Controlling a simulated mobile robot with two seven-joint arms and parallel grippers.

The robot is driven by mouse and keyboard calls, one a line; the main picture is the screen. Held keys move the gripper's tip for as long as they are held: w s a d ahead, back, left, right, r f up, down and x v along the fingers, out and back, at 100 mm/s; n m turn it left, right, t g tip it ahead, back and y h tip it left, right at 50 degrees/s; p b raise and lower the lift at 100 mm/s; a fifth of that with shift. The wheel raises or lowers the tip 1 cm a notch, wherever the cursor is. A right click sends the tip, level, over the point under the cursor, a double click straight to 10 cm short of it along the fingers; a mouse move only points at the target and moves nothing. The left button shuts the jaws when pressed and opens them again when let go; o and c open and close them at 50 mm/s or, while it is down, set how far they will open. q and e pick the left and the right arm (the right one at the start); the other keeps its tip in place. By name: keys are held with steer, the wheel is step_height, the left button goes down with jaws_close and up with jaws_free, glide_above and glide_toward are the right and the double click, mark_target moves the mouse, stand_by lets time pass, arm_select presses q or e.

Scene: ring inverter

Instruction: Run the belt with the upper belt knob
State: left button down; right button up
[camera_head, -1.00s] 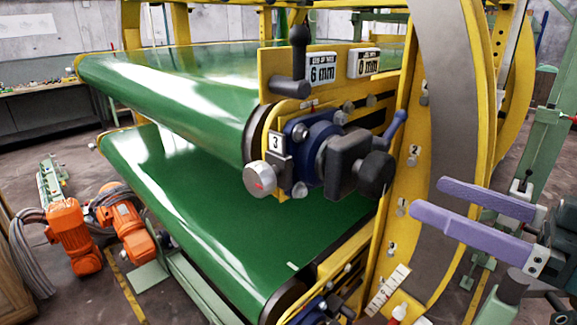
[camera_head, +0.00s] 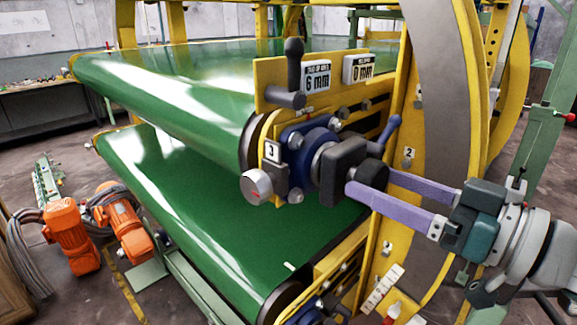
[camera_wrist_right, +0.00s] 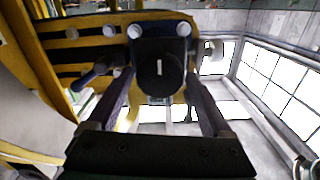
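The upper belt (camera_head: 165,95) is a wide green band with its end roller at the yellow frame. A black round knob (camera_head: 369,173) sits on the end of a dark motor box on that roller's shaft. In the right wrist view the knob (camera_wrist_right: 160,76) faces me with a white mark near its middle. My right gripper (camera_head: 370,184) is open, its purple fingers pointing left on either side of the knob. In the wrist view a gap shows beside the knob; contact cannot be told. The near finger hides part of the knob. My left gripper is out of view.
A silver round knob (camera_head: 257,186) and a blue lever (camera_head: 385,135) are close by the motor box. Signs reading 6 mm (camera_head: 315,79) and 0 mm (camera_head: 358,68) stand above. The lower green belt (camera_head: 200,215) runs below. Orange motors (camera_head: 70,235) stand on the floor.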

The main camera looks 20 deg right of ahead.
steer(key=c, duration=1)
steer(key=shift+c, duration=0.2)
steer(key=shift+n, duration=0.3)
